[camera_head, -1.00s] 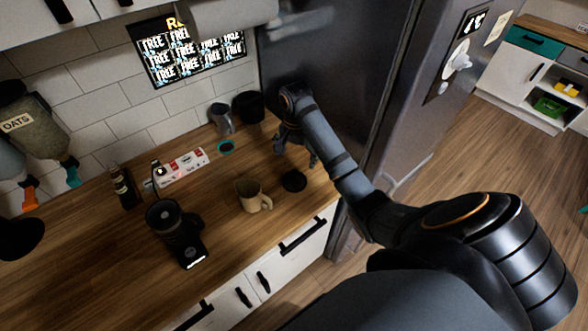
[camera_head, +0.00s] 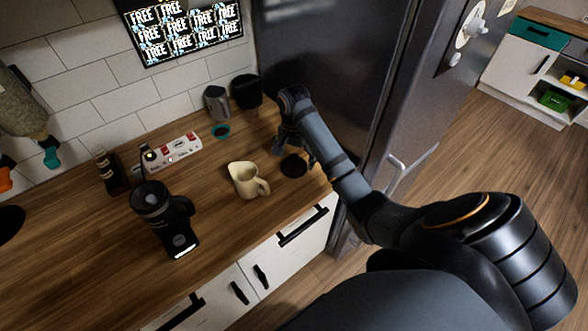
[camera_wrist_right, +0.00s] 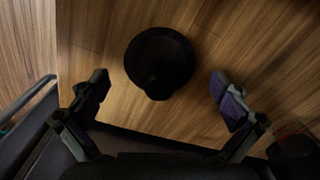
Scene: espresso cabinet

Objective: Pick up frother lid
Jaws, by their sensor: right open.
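The frother lid (camera_head: 293,166) is a round black disc lying on the wooden counter near its right end. It also shows in the right wrist view (camera_wrist_right: 160,50), dark with a knob-like part toward the near side. My right gripper (camera_head: 292,146) is just behind and above the lid in the head view. In the wrist view my right gripper (camera_wrist_right: 160,86) is open, with one finger on each side of the lid and clear gaps to both. The black frother (camera_head: 160,205) with a handle stands on its base to the left. My left gripper is out of view.
A cream pitcher (camera_head: 246,180) stands left of the lid. A grey cup (camera_head: 217,102) and a black container (camera_head: 247,92) stand at the back wall, near a teal ring (camera_head: 220,131). The dark fridge (camera_head: 335,75) bounds the right.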

